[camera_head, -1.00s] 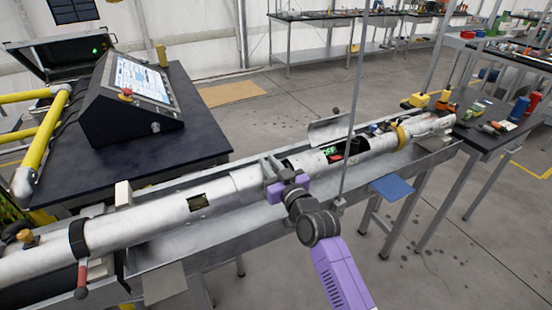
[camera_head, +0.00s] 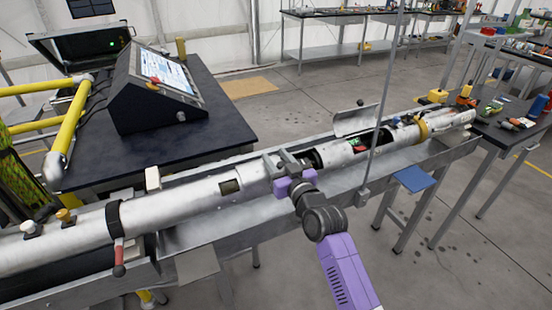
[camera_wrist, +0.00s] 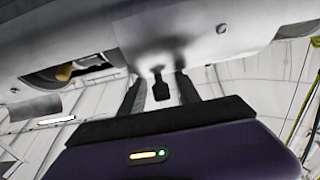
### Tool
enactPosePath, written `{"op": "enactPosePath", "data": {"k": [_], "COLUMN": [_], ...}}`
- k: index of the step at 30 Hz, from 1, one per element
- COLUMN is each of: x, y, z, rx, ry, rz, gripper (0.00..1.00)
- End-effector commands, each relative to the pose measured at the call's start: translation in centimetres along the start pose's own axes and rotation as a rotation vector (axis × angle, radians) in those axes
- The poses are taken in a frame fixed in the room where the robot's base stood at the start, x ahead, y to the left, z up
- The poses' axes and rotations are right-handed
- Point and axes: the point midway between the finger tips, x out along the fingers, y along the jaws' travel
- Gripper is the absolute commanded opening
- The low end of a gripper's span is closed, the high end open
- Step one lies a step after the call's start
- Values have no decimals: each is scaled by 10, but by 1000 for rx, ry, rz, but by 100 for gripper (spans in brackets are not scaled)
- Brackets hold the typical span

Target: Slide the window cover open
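The window cover (camera_head: 258,178) is a pale metal sleeve around the long white tube (camera_head: 180,206) in the head view. A dark opening (camera_head: 312,158) in the tube shows just to its right. My gripper (camera_head: 287,163) is at the cover's right part. In the wrist view, my gripper (camera_wrist: 160,95) has its two dark fingers apart, one on each side of a small black handle (camera_wrist: 160,90) that hangs from the metal surface. Gaps show between the handle and the fingers. Contact deeper in, near the surface, cannot be made out.
The tube lies in a long metal trough (camera_head: 215,240). A raised curved flap (camera_head: 355,121) stands behind it, and a thin upright pole (camera_head: 385,90) rises before the right part. A black console (camera_head: 160,90) stands on a dark table behind left.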

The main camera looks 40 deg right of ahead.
Motion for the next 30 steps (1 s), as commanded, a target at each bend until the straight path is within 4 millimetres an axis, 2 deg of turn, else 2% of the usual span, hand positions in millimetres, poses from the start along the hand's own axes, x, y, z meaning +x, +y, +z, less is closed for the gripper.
{"op": "enactPosePath", "data": {"k": [10,21,25,30], "x": [-5,-61,-73,-78], "y": [0,0,0,0], "z": [2,3,1,0], "rx": [0,0,0,0], "ry": [-1,-2,0,0], "rz": [-1,0,0,0], "gripper": [39,39,39,39]}}
